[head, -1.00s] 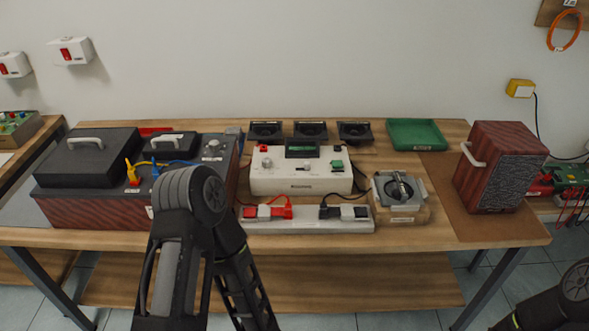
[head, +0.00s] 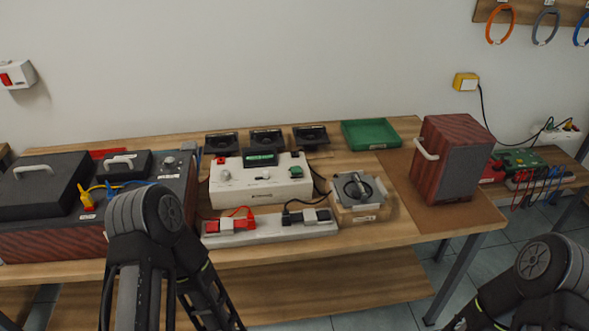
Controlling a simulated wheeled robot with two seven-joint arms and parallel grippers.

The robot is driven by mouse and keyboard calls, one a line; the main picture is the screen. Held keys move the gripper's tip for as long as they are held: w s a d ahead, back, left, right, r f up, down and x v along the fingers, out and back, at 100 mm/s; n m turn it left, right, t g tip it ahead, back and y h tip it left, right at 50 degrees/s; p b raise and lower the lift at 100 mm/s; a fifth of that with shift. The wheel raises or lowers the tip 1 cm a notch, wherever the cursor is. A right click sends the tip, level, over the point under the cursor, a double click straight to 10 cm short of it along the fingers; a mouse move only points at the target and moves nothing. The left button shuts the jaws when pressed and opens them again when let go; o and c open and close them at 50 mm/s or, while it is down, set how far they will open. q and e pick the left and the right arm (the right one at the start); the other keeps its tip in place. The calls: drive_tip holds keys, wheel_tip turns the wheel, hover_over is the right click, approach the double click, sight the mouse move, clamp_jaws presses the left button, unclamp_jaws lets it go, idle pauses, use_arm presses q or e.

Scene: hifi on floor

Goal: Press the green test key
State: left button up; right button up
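The white test unit (head: 240,193) stands on the wooden bench in the middle of the head view. Its small display (head: 260,157) sits at the top back. The green key (head: 296,171) is on the right part of its top, with a small dark part just behind it. A red button (head: 221,160) is at its back left. My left arm comes up in front of the bench, left of the test unit, and my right arm shows at the lower right. Neither gripper's fingertips can be seen in this view.
A power strip (head: 270,228) with red and black plugs lies in front of the unit. A block with a round metal fixture (head: 357,190) stands to its right. Beyond are a green tray (head: 370,134) and a wooden speaker box (head: 450,160). A dark-topped case (head: 40,185) fills the left.

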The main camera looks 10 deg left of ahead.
use_arm(q)
drive_tip(key=shift+c, duration=0.5)
clamp_jaws()
idle(1.2)
